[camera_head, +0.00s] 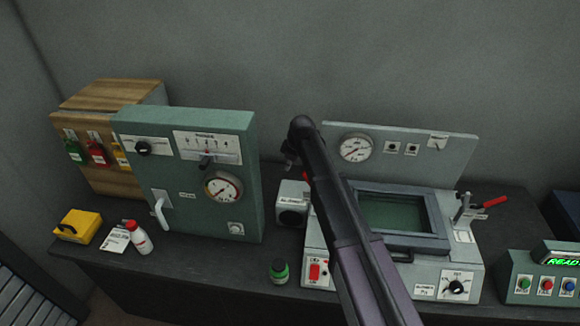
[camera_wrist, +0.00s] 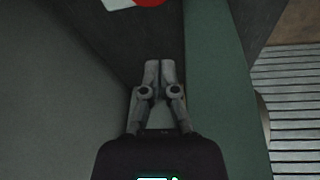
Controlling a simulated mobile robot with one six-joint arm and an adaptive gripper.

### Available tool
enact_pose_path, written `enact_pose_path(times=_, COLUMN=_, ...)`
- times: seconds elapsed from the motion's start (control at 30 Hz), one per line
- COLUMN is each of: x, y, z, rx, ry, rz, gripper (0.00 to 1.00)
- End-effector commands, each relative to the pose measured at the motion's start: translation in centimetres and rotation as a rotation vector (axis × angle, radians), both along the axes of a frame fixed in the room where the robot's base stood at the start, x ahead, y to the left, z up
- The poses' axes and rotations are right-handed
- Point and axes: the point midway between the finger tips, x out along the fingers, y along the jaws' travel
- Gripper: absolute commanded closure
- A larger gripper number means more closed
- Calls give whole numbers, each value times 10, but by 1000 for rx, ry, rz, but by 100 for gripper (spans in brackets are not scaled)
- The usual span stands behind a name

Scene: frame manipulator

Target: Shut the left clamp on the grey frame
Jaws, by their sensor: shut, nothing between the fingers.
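The grey frame (camera_head: 445,239) lies flat around a green window on the light grey machine at the right. A clamp with a red handle (camera_head: 495,202) stands on the frame's right side, its handle pointing out to the right. On the left side, only a bit of red (camera_head: 306,176) shows beside my arm. The left clamp is mostly hidden behind the arm, so I cannot tell its position. My gripper (camera_wrist: 159,66) is shut and empty in the wrist view. In the head view its end (camera_head: 290,157) is small and dark, high behind the machine's left side.
A green cabinet (camera_head: 180,215) with a gauge stands left of the machine, and a small speaker-like box (camera_head: 291,205) sits between them. A green-capped jar (camera_head: 279,271) is at the front edge. A red-capped bottle (camera_head: 139,238) and yellow box (camera_head: 77,226) are farther left.

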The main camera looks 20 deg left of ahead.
Motion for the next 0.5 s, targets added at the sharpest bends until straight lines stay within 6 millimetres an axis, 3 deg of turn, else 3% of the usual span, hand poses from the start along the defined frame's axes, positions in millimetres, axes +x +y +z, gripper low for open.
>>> enact_pose_path(times=0.5, x=3, y=10, z=-38, rx=0, ry=0, rz=0, gripper=100)
